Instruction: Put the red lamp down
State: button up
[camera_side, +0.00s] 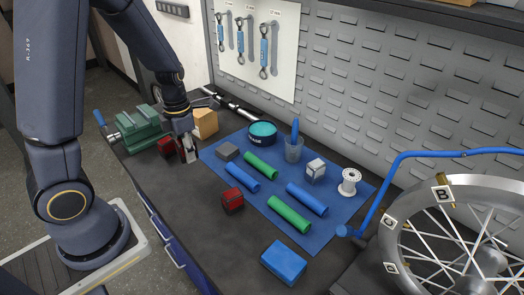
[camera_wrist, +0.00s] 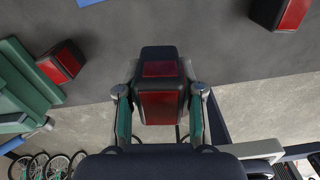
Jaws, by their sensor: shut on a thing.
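My gripper (camera_wrist: 160,92) is shut on a red lamp with a black housing (camera_wrist: 160,108), which sits between the two fingers in the wrist view. In the side view my gripper (camera_side: 188,152) is just right of the green vise (camera_side: 138,128), and the held lamp is mostly hidden there. A second red lamp (camera_wrist: 60,62) is beside the vise (camera_wrist: 22,82) in the wrist view. A third red lamp (camera_side: 232,201) stands near the front edge of the blue mat; a red lamp also shows at the top right of the wrist view (camera_wrist: 291,14).
A tan box (camera_side: 205,123) stands behind my gripper. Bare dark bench (camera_side: 185,195) lies in front.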

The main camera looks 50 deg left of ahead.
jog(key=w+a+r+n, duration=0.1)
jog(key=w+a+r, duration=0.1)
jog(key=a+r, duration=0.45)
jog(key=w+a+r+n, duration=0.1)
jog(key=w+a+r, duration=0.2)
jog(key=a+r, duration=0.3)
send_over(202, 111)
jog(key=f, duration=0.8)
jog(key=shift+s+d, duration=0.1)
jog(key=shift+s, duration=0.2)
jog(key=shift+w+f, duration=0.3)
jog(key=shift+f, duration=0.05)
jog(key=shift+w+a+f, duration=0.1)
jog(key=shift+f, duration=0.7)
jog(key=shift+w+a+f, duration=0.1)
jog(key=shift+f, duration=0.7)
jog(key=shift+s+f, duration=0.1)
jog(key=shift+f, duration=0.05)
jog(key=o, duration=1.2)
